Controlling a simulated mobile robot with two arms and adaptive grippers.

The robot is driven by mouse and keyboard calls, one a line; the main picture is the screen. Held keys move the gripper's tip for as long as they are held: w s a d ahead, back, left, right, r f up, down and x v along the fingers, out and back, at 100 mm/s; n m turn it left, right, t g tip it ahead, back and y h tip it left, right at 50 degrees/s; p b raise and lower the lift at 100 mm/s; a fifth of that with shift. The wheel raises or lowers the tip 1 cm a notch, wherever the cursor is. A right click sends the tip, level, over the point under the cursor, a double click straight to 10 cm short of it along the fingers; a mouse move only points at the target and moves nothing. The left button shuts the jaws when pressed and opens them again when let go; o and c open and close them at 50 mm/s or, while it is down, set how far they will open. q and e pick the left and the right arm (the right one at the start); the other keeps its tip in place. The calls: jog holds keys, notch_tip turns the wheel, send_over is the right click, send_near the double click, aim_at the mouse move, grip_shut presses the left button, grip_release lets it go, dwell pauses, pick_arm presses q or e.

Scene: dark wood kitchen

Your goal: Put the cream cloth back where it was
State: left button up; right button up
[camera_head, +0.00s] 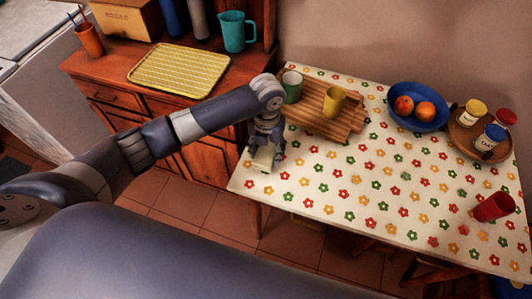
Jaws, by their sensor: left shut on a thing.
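My left gripper (267,158) points down at the left end of the table with the flower-patterned cloth (335,197). It is shut on the cream cloth (263,158), a small pale piece between and below its fingers. The gripper hides part of the cream cloth. I cannot tell whether the cream cloth touches the tabletop. My right gripper is not in view.
A wooden board (316,117) with a green cup (292,86) and a yellow cup (334,100) lies just right of the gripper. Farther right are a blue bowl (402,122) of fruit, a round tray (464,142) of jars and a red cup (493,207). The front middle of the table is clear.

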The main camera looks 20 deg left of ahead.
aim_at(266, 150)
pick_arm(q)
jog(key=shift+w+a, duration=0.25)
jog(key=shift+w, duration=0.2)
jog(key=shift+f+p, duration=0.45)
jog(key=shift+f, duration=1.3)
jog(key=shift+s+f, duration=0.1)
jog(key=o, duration=1)
notch_tip(266, 150, up, 12)
jog(key=shift+d+r+b, duration=0.1)
jog(key=shift+b, duration=0.35)
